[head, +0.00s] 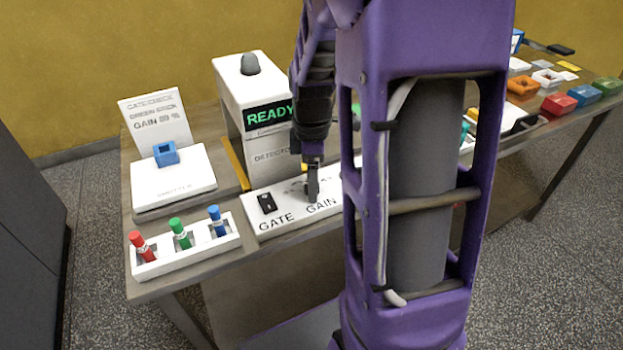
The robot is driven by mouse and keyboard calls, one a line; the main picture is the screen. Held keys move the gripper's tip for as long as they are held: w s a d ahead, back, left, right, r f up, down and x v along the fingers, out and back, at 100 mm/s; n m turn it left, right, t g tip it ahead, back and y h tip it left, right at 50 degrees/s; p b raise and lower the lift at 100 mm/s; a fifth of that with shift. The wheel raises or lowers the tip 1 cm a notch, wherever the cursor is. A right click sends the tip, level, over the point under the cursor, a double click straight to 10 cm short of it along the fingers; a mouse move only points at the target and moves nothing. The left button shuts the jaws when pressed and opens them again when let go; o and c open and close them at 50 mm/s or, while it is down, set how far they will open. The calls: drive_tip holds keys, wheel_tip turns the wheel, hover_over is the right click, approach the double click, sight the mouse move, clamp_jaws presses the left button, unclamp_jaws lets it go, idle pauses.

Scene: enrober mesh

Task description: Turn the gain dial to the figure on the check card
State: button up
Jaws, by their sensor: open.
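The check card (155,108) stands upright at the back left of the table. It reads "GATE CHECK", "GREEN BRICK" and "GAIN" with a percentage; the figure looks like 80 or 89, too blurred to be sure. The white control panel (285,229) lies at the table's front, with a black gate switch (267,203) on the left and the "GAIN" label on the right. My gripper (312,193) points down just above that label, open. It covers the gain dial, so I cannot see its setting or whether the fingers touch it.
The detector (240,97) behind the panel shows "READY" in green. The emitter (175,187) at left carries a blue square piece (166,153). A white rack (150,268) in front holds red, green and blue markers. Bricks lie at far right, partly behind my arm.

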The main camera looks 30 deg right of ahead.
clamp_jaws()
drive_tip(key=shift+m, duration=0.5)
drive_tip(key=m+p, duration=0.1)
drive_tip(key=m, duration=0.3)
drive_tip(key=shift+r+m, duration=0.1)
drive_tip(key=shift+m, duration=0.2)
drive_tip(key=m+p, duration=0.1)
drive_tip(key=m, duration=0.5)
drive_tip(key=shift+m, duration=0.3)
drive_tip(key=m+p, duration=0.2)
drive_tip(key=m, duration=0.4)
drive_tip(key=m+p, duration=0.2)
drive_tip(key=m, duration=0.3)
drive_tip(key=shift+m, duration=0.4)
